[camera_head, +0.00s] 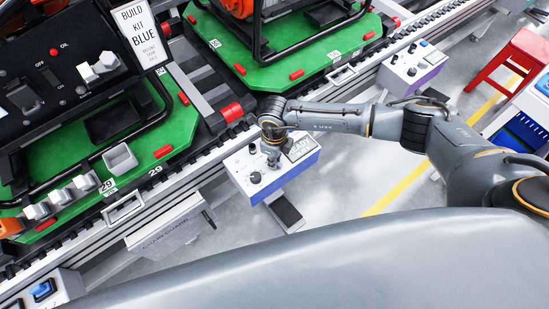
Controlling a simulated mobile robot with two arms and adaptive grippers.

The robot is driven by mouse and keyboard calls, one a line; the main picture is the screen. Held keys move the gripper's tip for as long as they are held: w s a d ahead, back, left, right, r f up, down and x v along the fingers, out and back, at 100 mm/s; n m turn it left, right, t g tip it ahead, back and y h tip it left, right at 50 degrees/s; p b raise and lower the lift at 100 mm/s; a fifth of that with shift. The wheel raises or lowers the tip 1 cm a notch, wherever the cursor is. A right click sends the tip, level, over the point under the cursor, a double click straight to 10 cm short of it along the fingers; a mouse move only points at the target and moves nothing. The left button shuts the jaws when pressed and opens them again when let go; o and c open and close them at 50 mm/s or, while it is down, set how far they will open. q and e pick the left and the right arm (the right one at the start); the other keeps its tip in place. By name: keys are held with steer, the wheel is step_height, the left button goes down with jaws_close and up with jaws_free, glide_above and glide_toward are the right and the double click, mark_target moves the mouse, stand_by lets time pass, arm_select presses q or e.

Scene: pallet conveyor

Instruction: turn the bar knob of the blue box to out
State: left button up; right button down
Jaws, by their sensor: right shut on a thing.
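The blue box (285,183) stands at the conveyor's near edge in the middle of the head view, with a pale top and a blue-violet front. My right gripper (272,160) points down onto its top and is shut on the bar knob there. The fingers hide most of that knob, so I cannot read its setting. My left gripper is not in view.
Green pallets (165,135) carry black frames on the conveyor behind. A similar control box (412,67) stands to the upper right. A red stool (510,68) is at the far right. Grey floor with a yellow line (398,188) lies open right of the blue box.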

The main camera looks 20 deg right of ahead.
steer(key=m, duration=0.6)
steer(key=shift+w+d, duration=0.1)
steer(key=m, duration=0.5)
steer(key=shift+d+m, duration=0.1)
steer(key=shift+m, duration=0.2)
stand_by(0.4)
steer(key=c, duration=1.4)
jaws_free()
steer(key=shift+o, duration=0.2)
steer(key=shift+r, duration=0.1)
step_height(320, 180, up, 12)
